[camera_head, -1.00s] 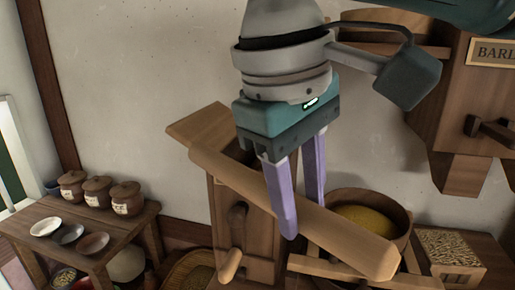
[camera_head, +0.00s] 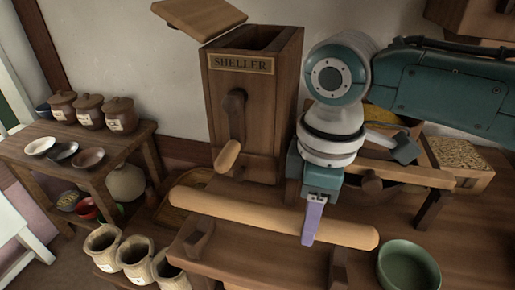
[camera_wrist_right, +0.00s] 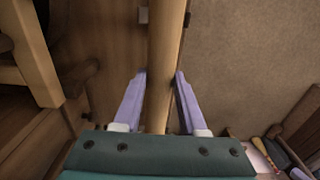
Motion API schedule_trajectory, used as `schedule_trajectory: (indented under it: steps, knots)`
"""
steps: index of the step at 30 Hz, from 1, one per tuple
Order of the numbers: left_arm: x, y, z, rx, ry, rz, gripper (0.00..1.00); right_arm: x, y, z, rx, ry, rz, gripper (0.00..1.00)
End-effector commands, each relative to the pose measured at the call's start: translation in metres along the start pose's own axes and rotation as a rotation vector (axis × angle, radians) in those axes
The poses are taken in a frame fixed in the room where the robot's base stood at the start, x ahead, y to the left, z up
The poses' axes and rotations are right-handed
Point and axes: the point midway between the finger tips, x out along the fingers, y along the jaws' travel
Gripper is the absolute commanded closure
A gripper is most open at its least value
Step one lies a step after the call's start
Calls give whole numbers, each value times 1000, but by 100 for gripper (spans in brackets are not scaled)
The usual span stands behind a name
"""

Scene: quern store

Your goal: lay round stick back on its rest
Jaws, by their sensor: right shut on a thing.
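The round stick (camera_head: 255,212) is a long pale wooden rod, lying roughly level across the picture in the head view. My right gripper (camera_head: 311,232) is shut on it right of its middle, fingers pointing down. In the right wrist view the stick (camera_wrist_right: 165,50) runs between the two purple fingers (camera_wrist_right: 160,88). Two short wooden supports stand on the low bench below the stick, a left one (camera_head: 197,242) and a right one (camera_head: 339,268). I cannot tell whether the stick touches them. My left gripper is not in view.
The wooden sheller (camera_head: 255,110) with its crank and open lid stands behind the stick. A green bowl (camera_head: 408,268) sits at the right. Several clay sacks or pots (camera_head: 133,258) stand at the front left. A side table (camera_head: 110,148) holds jars and dishes.

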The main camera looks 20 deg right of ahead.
Motion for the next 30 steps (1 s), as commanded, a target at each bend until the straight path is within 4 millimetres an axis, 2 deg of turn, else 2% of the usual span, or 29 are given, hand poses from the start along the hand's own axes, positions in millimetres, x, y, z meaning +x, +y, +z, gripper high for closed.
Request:
schedule_trajectory:
  steps: [1,13,21,30]
  knots:
    - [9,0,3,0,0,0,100,9,0,0,0,0,1,100]
    - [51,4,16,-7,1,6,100,46,0,0,1,0,1,100]
    - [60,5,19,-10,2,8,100,65,0,0,1,0,0,100]
    - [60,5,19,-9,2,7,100,66,0,0,1,0,0,100]
